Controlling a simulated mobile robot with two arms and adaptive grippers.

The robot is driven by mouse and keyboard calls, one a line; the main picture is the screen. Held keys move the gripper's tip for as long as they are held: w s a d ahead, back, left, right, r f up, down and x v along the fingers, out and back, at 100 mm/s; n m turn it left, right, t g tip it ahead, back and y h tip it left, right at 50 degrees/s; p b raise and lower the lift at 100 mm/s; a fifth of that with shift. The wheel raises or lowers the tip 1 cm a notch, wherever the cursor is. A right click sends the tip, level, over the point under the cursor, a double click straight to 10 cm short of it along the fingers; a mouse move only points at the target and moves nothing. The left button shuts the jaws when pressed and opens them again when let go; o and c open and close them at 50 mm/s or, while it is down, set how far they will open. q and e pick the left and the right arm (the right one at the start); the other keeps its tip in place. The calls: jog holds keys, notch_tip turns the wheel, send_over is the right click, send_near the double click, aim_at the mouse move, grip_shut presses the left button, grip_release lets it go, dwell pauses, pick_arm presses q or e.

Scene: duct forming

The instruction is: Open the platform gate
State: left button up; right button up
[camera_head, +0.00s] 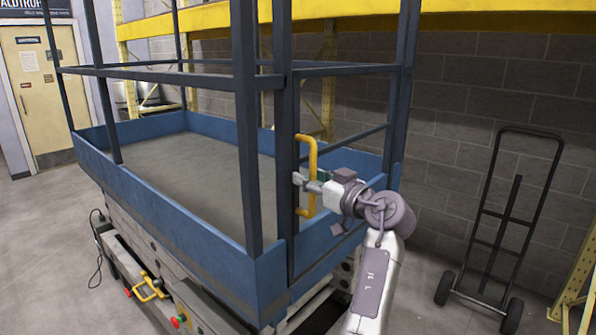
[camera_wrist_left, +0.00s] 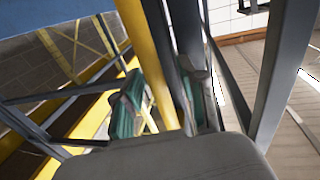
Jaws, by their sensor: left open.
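The platform gate (camera_head: 340,140) is a dark blue rail frame at the near right end of the lift platform. It looks closed. A yellow handle (camera_head: 311,160) stands upright on the gate's post. My left gripper (camera_head: 302,181) is at the handle's middle height, with its arm rising from the lower right. In the left wrist view the yellow handle (camera_wrist_left: 146,55) runs down between the two teal-padded fingers of the open gripper (camera_wrist_left: 170,95). A dark post (camera_wrist_left: 182,40) is close behind. I cannot tell if the fingers touch the handle. My right gripper is not in view.
The blue-sided platform (camera_head: 185,225) has an empty grey floor. A black hand truck (camera_head: 500,220) stands by the block wall at right, with yellow racking (camera_head: 500,25) above. Clear floor lies between the platform and the hand truck. A cream door (camera_head: 38,85) is at far left.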

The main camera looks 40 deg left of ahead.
pick_arm(q)
jog(key=shift+d+r, duration=0.1)
jog(key=shift+d, duration=0.25)
jog(key=shift+a, duration=0.1)
grip_shut()
